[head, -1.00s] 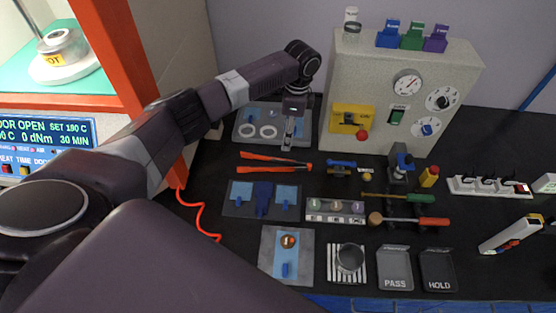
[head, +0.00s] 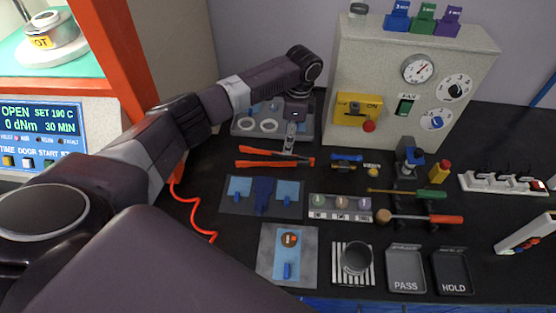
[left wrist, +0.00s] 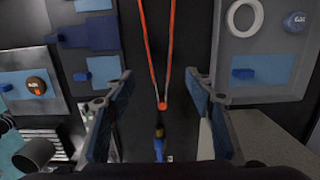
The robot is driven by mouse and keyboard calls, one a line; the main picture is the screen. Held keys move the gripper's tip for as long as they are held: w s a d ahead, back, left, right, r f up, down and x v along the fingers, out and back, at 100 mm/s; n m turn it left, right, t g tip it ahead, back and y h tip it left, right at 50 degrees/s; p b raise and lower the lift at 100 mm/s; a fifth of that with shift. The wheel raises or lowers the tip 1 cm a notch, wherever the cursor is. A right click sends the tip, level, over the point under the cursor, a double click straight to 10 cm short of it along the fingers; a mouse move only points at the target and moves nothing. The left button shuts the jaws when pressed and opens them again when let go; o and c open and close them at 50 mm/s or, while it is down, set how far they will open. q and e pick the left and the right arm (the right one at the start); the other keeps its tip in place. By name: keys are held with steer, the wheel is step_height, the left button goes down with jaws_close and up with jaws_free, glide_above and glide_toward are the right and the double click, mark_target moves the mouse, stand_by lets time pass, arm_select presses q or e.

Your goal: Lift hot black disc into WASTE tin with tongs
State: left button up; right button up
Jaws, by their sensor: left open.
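The orange tongs (head: 272,162) lie on the black bench, legs spread to the left and converging to the right. A dark grey round tin (head: 355,257) stands on a striped mat; I cannot read a WASTE label. I cannot make out the hot black disc. My right gripper is out of view.
A silver die (head: 55,30) with a yellow HOT label sits in the orange-framed machine at upper left. PASS (head: 405,262) and HOLD (head: 452,265) trays lie at the front. A grey control box (head: 385,80) stands behind. Tools lie right of the tongs.

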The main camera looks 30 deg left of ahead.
arm_select(q)
steer(key=shift+f, duration=0.2)
steer(key=f+b, duration=0.5)
steer(key=shift+a, duration=0.25)
step_height(320, 180, down, 3)
steer(key=shift+s+a+r+b, duration=0.1)
steer(key=shift+s+r+b, duration=0.05)
steer(key=shift+b, duration=0.4)
steer(key=shift+a+f, duration=0.1)
steer(key=shift+f, duration=0.4)
steer(key=c, duration=0.7)
steer(key=shift+r, duration=0.1)
